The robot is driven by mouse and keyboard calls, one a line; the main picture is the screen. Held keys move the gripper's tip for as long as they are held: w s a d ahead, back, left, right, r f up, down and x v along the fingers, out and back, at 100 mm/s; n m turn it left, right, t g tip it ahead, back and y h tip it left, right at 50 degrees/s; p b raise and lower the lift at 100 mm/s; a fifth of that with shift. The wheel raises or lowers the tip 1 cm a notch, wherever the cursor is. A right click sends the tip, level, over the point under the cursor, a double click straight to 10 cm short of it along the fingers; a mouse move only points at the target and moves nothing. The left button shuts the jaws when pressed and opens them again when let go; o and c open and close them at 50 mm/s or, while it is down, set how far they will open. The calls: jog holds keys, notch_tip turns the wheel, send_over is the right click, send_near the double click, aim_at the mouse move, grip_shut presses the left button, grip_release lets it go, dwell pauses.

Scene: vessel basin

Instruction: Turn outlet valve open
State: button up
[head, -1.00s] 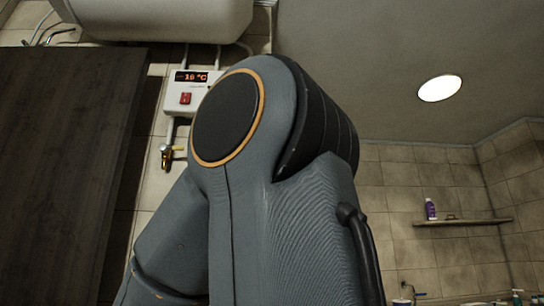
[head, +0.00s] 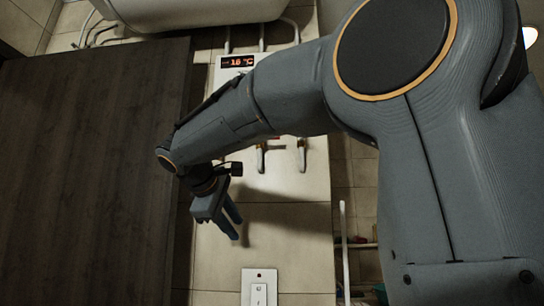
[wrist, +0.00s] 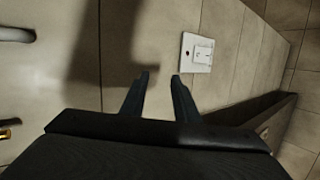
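Two pipes come down the tiled wall below the water heater in the head view. The left pipe (head: 261,160) has a yellowish fitting near its top, and the right pipe (head: 302,158) is beside it. I cannot tell which one carries the outlet valve, and my arm hides part of the area above them. My gripper (head: 236,224) is left of and below the pipes, apart from them. Its two fingers are spread with nothing between them, as the wrist view (wrist: 159,86) also shows. A brass piece (wrist: 7,133) shows at the wrist view's left edge.
A white water heater (head: 200,12) hangs at the top, with a temperature display (head: 237,62) below it. A dark panel (head: 90,170) fills the left. A white wall switch (head: 259,288) is below my gripper, also in the wrist view (wrist: 197,53). Bare tiles lie between.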

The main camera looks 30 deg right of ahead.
jog(key=s+d+r+m+t+h+p, duration=0.1)
jog(key=s+d+r+h, duration=0.15)
jog(key=r, duration=1.05)
jog(key=s+d+r+m+h+p, duration=0.15)
jog(key=s+r, duration=0.25)
jog(key=r, duration=0.9)
jog(key=shift+n+h, duration=0.3)
jog(key=shift+n, duration=0.15)
jog(key=x, duration=0.2)
jog(key=p+x, duration=0.1)
jog(key=x, duration=0.4)
jog(key=shift+w+a+f, duration=0.2)
jog(key=shift+w+f, duration=0.05)
jog(key=shift+c, duration=0.4)
grip_shut()
